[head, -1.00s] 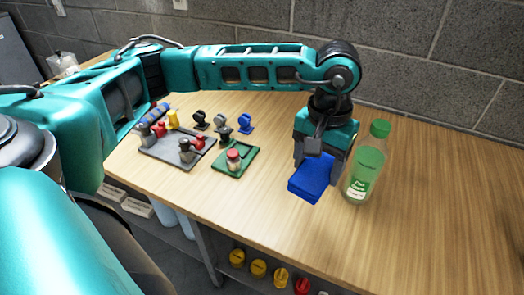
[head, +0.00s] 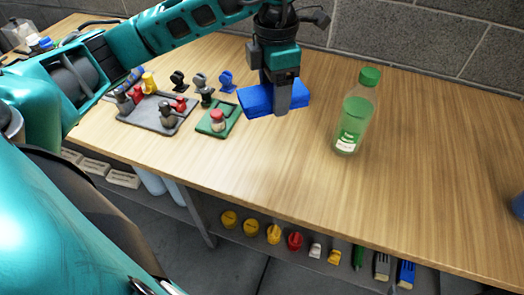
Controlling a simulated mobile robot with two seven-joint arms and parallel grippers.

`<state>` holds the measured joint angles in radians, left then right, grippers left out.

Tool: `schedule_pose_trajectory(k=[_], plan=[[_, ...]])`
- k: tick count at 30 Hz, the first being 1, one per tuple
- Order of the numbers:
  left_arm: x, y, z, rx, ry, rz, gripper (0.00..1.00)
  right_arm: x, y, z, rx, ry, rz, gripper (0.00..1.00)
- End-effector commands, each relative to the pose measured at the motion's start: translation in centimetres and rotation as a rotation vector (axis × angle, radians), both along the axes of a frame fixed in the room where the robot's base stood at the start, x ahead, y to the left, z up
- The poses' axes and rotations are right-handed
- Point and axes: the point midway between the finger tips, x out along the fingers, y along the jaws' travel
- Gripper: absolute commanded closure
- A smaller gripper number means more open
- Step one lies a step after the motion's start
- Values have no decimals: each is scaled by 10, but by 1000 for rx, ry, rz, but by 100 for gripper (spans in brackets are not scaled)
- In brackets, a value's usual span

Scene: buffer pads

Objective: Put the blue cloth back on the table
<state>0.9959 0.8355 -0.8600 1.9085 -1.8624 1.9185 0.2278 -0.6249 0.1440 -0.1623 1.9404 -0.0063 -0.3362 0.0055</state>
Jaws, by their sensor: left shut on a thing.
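The blue cloth (head: 258,102) is a folded blue block between the fingers of my left gripper (head: 281,108). My left gripper points down and is shut on it over the back middle of the wooden table (head: 290,165). I cannot tell whether the cloth touches the table top or hangs just above it. My right gripper is not in view.
A clear bottle (head: 355,115) with green liquid and a green cap stands right of the cloth. A green pad (head: 232,128) and a grey tray (head: 150,122) with small parts lie to the left. The table's front middle and right are clear.

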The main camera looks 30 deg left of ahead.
Motion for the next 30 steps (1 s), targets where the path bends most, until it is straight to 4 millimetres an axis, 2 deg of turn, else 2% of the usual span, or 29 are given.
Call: schedule_pose_trajectory(k=[3,9,14,17,20,24,30], plan=[[-1,8,0,-3,5,294,56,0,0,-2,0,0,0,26],[-2,19,2,-1,9,687,56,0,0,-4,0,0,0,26],[-3,24,3,-1,11,850,56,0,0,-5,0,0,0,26],[-3,24,-4,-1,13,888,56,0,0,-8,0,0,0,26],[-4,24,-24,-1,17,896,56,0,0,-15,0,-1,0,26],[-4,24,-64,-1,21,895,56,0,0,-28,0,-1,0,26],[-4,25,-113,2,17,894,56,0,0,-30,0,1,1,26]])
